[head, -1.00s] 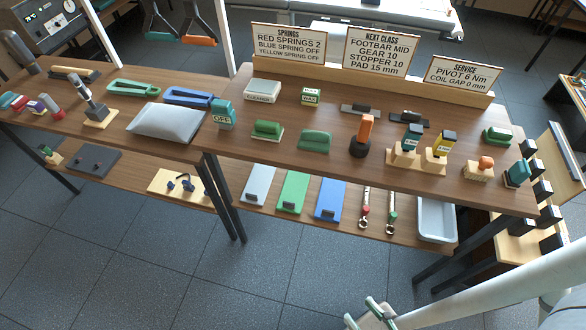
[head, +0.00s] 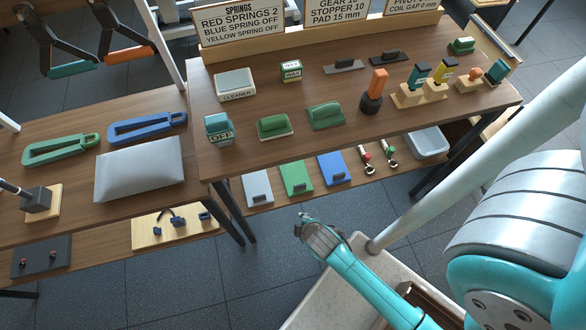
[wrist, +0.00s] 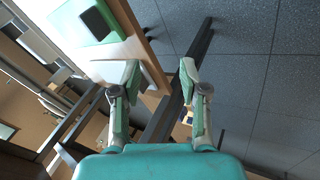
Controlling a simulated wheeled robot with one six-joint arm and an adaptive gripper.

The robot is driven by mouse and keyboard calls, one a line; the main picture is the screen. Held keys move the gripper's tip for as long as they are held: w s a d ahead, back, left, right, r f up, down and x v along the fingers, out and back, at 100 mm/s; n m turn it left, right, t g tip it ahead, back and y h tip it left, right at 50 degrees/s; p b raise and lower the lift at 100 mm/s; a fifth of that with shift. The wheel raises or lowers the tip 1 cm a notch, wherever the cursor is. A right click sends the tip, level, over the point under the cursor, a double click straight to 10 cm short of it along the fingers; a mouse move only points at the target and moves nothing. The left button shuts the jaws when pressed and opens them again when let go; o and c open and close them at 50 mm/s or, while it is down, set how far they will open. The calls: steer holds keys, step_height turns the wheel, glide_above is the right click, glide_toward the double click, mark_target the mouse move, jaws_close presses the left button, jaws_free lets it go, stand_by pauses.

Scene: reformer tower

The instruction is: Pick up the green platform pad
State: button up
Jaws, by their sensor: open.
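A flat green pad (head: 295,178) with a dark grip block lies on the lower shelf, between a pale grey one (head: 257,188) and a blue one (head: 333,168). In the wrist view, a green slab with a dark block (wrist: 88,22), apparently this pad, shows at the upper left, beyond the fingers. Two green blocks also sit on the tabletop, a left one (head: 274,126) and a right one (head: 325,115). My gripper (head: 302,228) is below and in front of the lower shelf. It also shows in the wrist view (wrist: 157,76), with fingers apart and nothing between them.
The wooden tabletop (head: 235,160) overhangs the lower shelf. A dark table leg (head: 229,214) stands left of the pads. Two wrenches (head: 374,160) and a pale tray (head: 428,143) are to their right. Open tiled floor (head: 180,290) lies in front.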

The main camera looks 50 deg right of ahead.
mark_target(299, 185)
steer(key=w+d+n+g, duration=0.1)
steer(key=w+d+g, duration=0.1)
steer(key=w+d, duration=0.1)
steer(key=w+d+n+g, duration=0.1)
steer(key=w+d+g, duration=0.2)
steer(key=w+d, duration=0.1)
steer(key=w+d+n+g+h, duration=0.1)
steer(key=w+d+g, duration=0.2)
steer(key=w, duration=0.3)
steer(key=shift+d+n, duration=0.15)
steer(key=shift+n, duration=0.25)
steer(key=shift+x, duration=3.7)
steer(key=shift+s, duration=0.2)
steer(key=shift+r, duration=0.1)
jaws_close()
